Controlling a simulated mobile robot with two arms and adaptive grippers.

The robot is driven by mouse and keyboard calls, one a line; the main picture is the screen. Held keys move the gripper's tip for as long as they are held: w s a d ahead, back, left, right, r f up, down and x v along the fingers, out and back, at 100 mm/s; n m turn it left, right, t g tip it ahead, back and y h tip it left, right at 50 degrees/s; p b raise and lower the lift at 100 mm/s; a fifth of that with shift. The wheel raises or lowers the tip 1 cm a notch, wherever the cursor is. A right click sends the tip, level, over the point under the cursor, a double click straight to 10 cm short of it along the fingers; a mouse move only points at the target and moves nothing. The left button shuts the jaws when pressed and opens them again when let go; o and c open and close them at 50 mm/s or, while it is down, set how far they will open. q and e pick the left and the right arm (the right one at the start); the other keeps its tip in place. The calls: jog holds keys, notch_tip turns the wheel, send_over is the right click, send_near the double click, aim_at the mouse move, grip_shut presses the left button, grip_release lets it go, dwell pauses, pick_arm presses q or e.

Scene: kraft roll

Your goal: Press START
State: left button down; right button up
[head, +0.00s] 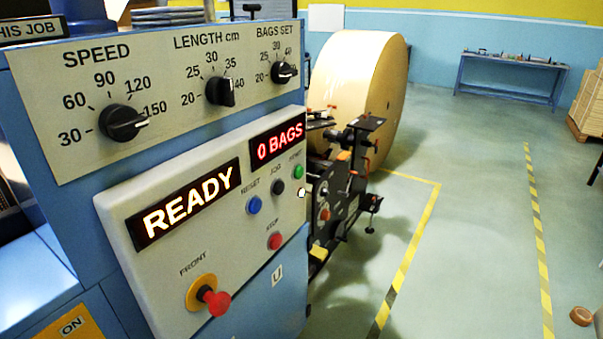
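The START button is the green button (298,172) at the upper right of the light control panel (170,275), under a small, hard-to-read label. It stands clear, with nothing touching it. A small bright white spot (301,192) shows just below it. The left display (185,205) reads READY, and the right display (278,141) reads 0 BAGS. A black JOG button (278,187), a blue RESET button (254,205) and a red STOP button (274,241) sit nearby. Neither of my grippers is in view.
A red mushroom button (215,301) marked FRONT juts from the panel's lower left. Speed (123,122), length (219,91) and bags-set (283,72) knobs sit above. A big kraft roll (350,90) stands behind. The floor right of the machine is largely clear.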

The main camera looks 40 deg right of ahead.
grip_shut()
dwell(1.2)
